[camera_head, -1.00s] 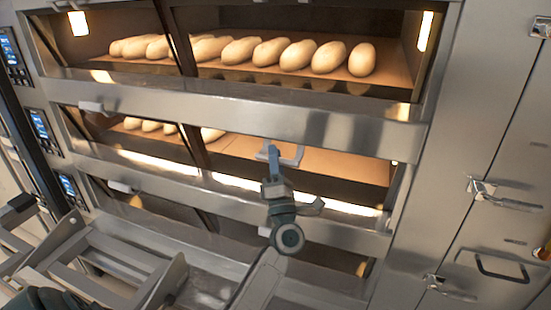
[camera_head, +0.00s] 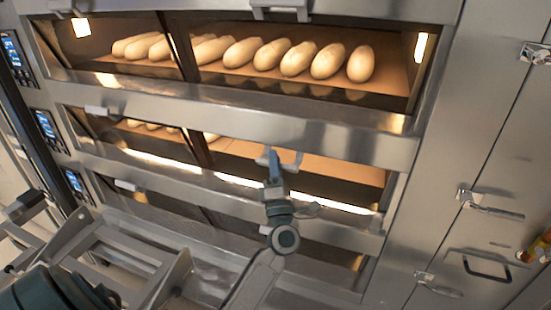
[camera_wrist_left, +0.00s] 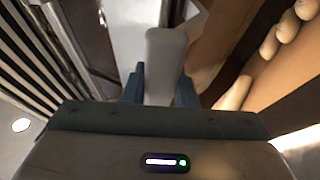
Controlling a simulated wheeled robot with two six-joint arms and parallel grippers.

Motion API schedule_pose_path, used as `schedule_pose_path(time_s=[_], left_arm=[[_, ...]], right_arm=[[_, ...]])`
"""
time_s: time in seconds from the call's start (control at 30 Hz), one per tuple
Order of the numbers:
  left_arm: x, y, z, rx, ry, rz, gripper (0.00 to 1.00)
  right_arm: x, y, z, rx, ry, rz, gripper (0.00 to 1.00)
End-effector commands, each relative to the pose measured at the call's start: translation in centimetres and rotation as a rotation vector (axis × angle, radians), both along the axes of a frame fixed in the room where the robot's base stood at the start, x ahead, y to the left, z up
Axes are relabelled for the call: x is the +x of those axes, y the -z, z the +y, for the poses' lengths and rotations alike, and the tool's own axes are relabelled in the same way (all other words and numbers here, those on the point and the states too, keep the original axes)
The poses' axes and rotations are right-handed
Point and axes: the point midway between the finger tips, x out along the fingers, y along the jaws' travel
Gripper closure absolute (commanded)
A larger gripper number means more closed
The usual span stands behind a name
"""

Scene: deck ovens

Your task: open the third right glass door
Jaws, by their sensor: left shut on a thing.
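The oven front fills the head view, with stacked decks behind glass doors. My left gripper (camera_head: 275,160) is shut on the pale handle (camera_head: 291,163) at the top edge of the right glass door (camera_head: 345,172) of the middle visible deck. In the left wrist view the handle (camera_wrist_left: 166,60) stands between the two blue-grey fingers. The door looks shut or nearly shut; I cannot tell if a gap has opened. Which deck counts as third is not clear, as the oven's top is cut off. My right gripper is not in view.
Loaves (camera_head: 297,58) lie in the top visible deck, whose right handle (camera_head: 280,10) shows at the top edge. Left-door handles (camera_head: 97,110) stick out on the left. A steel cabinet with latches (camera_head: 488,203) stands at the right. Control panels (camera_head: 42,125) line the left side.

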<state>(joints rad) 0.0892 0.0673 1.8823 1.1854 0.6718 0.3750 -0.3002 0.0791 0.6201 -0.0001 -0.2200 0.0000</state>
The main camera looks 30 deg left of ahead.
Motion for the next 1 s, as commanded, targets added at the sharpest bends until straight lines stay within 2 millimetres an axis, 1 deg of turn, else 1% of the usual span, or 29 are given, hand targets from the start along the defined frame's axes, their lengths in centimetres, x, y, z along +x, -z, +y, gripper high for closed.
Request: schedule_pose_path(time_s=[0.13,0.17,0.23,0.27,0.5,0.63,0.77,1.0], left_arm=[[0.0,0.0,0.0,0.001,0.001,-0.001,1.0],[0.0,0.0,0.0,0.001,0.001,-0.001,0.69],[0.0,0.0,0.0,0.001,0.001,-0.001,0.55],[0.0,0.0,0.0,0.001,0.001,-0.001,0.53],[0.0,0.0,0.0,0.0,0.0,-0.001,0.53],[-0.4,0.7,-0.4,-0.001,0.001,0.0,0.53],[-1.7,2.2,-1.5,-0.003,0.001,0.001,0.53],[-4.8,5.0,-4.2,-0.003,0.001,0.0,0.53]], right_arm=[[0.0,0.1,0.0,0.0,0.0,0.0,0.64],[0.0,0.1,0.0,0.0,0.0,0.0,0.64],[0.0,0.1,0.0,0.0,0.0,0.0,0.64],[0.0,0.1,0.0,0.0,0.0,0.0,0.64],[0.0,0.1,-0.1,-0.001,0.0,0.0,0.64],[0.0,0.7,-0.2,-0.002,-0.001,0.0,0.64],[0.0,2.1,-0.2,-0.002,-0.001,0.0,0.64],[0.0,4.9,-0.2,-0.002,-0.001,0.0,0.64]])
